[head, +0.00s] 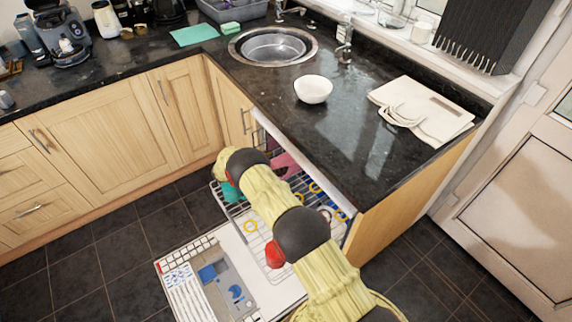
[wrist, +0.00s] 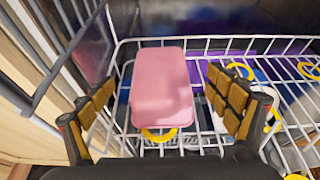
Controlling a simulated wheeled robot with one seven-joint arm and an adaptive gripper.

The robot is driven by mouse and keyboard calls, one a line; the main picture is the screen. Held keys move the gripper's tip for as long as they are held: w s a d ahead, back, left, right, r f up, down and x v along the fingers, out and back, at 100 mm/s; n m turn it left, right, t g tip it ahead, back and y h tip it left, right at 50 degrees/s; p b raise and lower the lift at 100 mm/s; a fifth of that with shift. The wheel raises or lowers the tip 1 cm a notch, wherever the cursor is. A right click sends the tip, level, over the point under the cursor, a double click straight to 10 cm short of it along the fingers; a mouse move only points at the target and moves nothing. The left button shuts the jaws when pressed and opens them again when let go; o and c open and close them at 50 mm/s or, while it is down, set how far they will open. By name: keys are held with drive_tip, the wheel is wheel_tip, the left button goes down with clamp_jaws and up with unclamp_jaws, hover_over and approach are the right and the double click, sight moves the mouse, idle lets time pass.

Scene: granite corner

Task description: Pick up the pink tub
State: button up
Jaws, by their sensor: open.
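The pink tub (wrist: 162,88) is a rounded box in the white wire dishwasher rack (wrist: 215,41), in the middle of the wrist view. My gripper (wrist: 165,110) is open, with one padded finger to the left of the tub and one to the right. Gaps show between the tub and both fingers. In the head view a pink patch (head: 287,163) shows beside my arm at the rack, mostly hidden. My gripper is hidden behind my own arm there.
The open dishwasher door (head: 232,270) lies low over the dark tiled floor. Yellow rings (wrist: 235,70) and other items sit in the rack. The granite worktop (head: 255,88) overhangs it, carrying a white bowl (head: 313,89) and a cream bag (head: 420,108). Cabinet fronts (head: 110,130) stand left.

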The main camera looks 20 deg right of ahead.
sight(285, 160)
drive_tip(key=b+x, duration=0.1)
drive_tip(key=x, duration=0.3)
drive_tip(key=shift+d+f, duration=0.15)
drive_tip(key=shift+f, duration=0.05)
drive_tip(key=shift+c, duration=1.1)
drive_tip(key=c, duration=1)
